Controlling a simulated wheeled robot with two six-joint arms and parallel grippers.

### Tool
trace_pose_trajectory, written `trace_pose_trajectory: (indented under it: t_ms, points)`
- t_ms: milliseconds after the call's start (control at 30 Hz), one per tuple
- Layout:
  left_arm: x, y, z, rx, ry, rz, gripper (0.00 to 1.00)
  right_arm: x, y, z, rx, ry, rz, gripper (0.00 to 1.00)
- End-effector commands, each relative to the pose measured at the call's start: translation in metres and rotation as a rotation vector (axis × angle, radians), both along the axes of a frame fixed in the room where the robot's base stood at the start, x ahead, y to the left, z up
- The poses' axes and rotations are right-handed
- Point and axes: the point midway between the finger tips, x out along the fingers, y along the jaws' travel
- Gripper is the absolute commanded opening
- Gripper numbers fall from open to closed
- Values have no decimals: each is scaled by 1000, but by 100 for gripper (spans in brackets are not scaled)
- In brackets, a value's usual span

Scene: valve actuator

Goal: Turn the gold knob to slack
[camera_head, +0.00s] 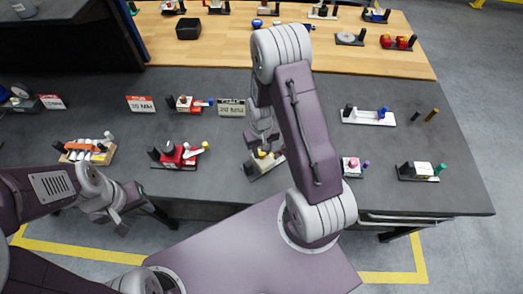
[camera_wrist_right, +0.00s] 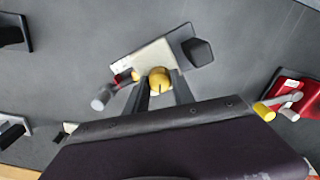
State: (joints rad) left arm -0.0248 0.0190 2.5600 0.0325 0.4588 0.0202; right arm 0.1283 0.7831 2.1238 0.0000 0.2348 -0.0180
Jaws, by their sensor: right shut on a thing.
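The gold knob (camera_wrist_right: 159,80) is round, with a dark mark on its face, on a cream-plated unit (camera_wrist_right: 150,58) in the right wrist view. In the head view the unit (camera_head: 266,160) sits near the front of the grey bench, partly hidden by my right arm. My right gripper (camera_wrist_right: 159,92) is shut on the gold knob, one finger on each side. It also shows from above in the head view (camera_head: 263,143). My left gripper (camera_head: 112,219) hangs in front of the bench at the left, away from the unit; its finger gap is unclear.
A red unit with a yellow-tipped lever (camera_head: 178,155) stands to the left of the gold-knob unit. Sign cards (camera_head: 231,107) stand behind. Bare bench (camera_head: 290,190) lies in front.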

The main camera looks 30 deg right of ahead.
Motion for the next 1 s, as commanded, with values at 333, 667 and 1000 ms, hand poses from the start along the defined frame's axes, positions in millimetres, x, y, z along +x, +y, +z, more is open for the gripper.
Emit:
trace_pose_trajectory:
  t_ms: [333,667,1000]
  points:
    - [0,0,0,0,0,0,36,0,0,0,0,-1,0,0]
    - [0,0,0,0,0,0,36,0,0,0,0,-1,0,0]
    - [0,0,0,0,0,0,36,0,0,0,0,0,0,52]
